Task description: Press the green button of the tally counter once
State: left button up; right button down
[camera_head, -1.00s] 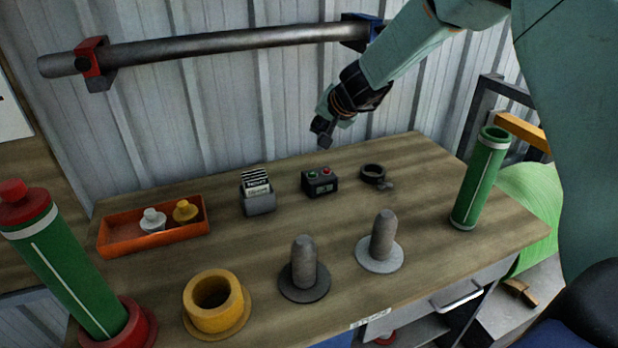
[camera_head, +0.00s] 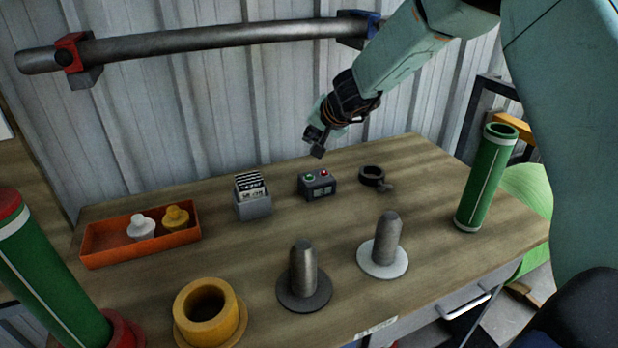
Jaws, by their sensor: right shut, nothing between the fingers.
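The tally counter (camera_head: 318,187) is a small dark box near the back middle of the wooden table. Its green button (camera_head: 309,177) is on the left of its top and a red button (camera_head: 324,172) is on the right. A small display shows on its front, too small to read. My right gripper (camera_head: 317,153) reaches in from the upper right, shut and empty, fingertips pointing down. It appears just above the counter, apart from the buttons. My left gripper is not in view.
A grey card holder (camera_head: 254,206) stands left of the counter, and a dark ring clamp (camera_head: 372,177) lies right of it. An orange tray (camera_head: 101,249), a yellow ring (camera_head: 209,312), two upright pegs and green cylinders stand around. A steel bar (camera_head: 200,47) runs along the wall behind.

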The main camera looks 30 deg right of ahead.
aim_at(311, 177)
notch_tip(311, 177, down, 6)
jog(key=b, duration=0.5)
jog(key=shift+w+r, duration=0.15)
jog(key=shift+r, duration=0.1)
jog(key=shift+s+f+b, duration=0.2)
jog(key=shift+f+b, duration=0.5)
jog(key=shift+b, duration=0.05)
jog(key=shift+f+b, duration=0.3)
jog(key=shift+b, duration=0.05)
jog(key=shift+w+f, duration=0.2)
jog(key=shift+f, duration=0.2)
jog(key=shift+r, duration=0.1)
jog(key=shift+s+r, duration=0.1)
jog(key=shift+s, duration=0.05)
